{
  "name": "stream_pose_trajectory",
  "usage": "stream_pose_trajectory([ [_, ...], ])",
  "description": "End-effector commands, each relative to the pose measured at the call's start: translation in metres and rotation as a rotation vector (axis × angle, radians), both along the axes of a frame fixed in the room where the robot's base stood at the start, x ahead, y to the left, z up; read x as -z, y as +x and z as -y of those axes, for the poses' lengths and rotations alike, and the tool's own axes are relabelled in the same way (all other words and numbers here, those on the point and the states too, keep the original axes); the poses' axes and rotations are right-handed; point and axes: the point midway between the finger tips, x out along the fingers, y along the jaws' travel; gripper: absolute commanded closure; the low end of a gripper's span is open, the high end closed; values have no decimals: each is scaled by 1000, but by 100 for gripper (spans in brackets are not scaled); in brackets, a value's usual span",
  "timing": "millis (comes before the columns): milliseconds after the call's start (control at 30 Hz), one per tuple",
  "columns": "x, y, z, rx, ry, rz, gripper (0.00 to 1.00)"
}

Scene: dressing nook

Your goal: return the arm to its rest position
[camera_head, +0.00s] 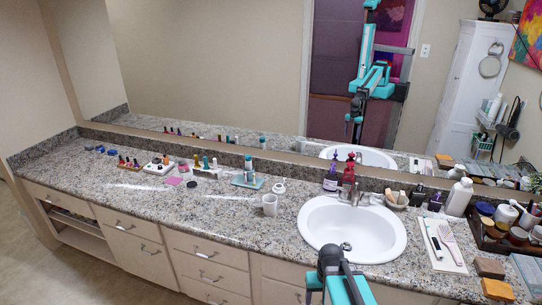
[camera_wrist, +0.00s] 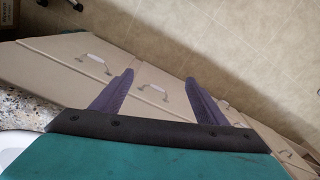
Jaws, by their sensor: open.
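My gripper (camera_wrist: 159,76) shows in the wrist view with its two purple fingers spread apart and nothing between them. Behind the fingers are beige drawer fronts with metal handles (camera_wrist: 94,62) and the tiled floor. In the head view part of my teal and black arm rises at the bottom centre, in front of the sink (camera_head: 325,225); the fingers cannot be made out there. The mirror (camera_head: 215,60) reflects my arm and column.
The granite counter (camera_head: 225,225) runs along the mirror. A crowded tray (camera_head: 484,243) is at right, bottles at left. The counter's left front is mostly clear.

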Motion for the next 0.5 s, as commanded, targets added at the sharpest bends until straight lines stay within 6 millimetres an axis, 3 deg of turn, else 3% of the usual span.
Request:
stream_pose_trajectory([
  [67, 3, -10, -13, 29, 7, -5, 33],
  [367, 62, -43, -9, 25, 5, -89, 33],
  [500, 96, -68, -9, 24, 4, -141, 33],
])
